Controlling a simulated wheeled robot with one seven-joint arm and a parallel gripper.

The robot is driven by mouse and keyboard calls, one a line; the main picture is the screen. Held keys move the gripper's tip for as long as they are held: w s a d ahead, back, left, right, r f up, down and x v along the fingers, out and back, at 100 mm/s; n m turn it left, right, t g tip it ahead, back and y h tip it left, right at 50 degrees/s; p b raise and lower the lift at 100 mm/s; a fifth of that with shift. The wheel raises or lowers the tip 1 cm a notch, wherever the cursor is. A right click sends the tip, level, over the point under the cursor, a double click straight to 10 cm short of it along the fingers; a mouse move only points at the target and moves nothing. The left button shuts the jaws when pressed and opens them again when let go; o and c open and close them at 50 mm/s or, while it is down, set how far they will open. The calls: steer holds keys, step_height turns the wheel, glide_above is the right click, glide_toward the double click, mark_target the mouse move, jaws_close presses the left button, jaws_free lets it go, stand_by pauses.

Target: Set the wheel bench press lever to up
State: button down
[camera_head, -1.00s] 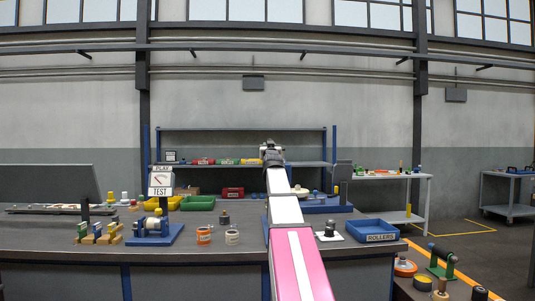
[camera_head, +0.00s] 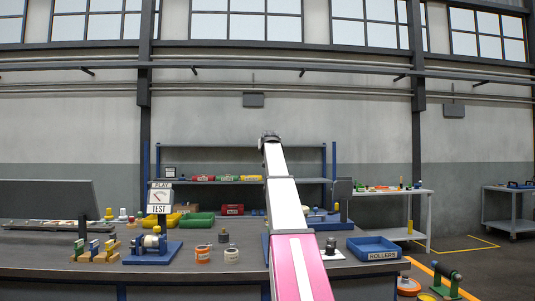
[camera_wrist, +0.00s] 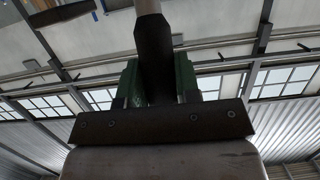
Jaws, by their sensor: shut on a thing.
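My gripper (camera_head: 270,136) is at the top of my raised arm in the head view, above the shelf's upper edge. In the wrist view my gripper (camera_wrist: 153,50) is shut on a pale rod (camera_wrist: 148,6), which I take to be the press lever; it runs up out of the picture. Dark and green parts crowd around the grip, and I cannot tell them all apart. The press body is not clearly seen in the head view; my arm covers the middle of the bench. A blue base with a dark upright (camera_head: 341,192) stands just right of my arm.
A blue ROLLERS tray (camera_head: 373,254) is at the bench's right end. A shelf with colored bins stands behind. In the wrist view a dark bar (camera_wrist: 62,14) hangs at upper left.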

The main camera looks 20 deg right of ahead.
steer(key=shift+w+d+r, duration=0.1)
steer(key=shift+w, duration=0.35)
steer(key=c, duration=0.8)
jaws_free()
steer(key=shift+w, duration=0.15)
steer(key=v, duration=1.1)
steer(key=shift+w+d+r, duration=0.1)
steer(key=shift+r, duration=0.05)
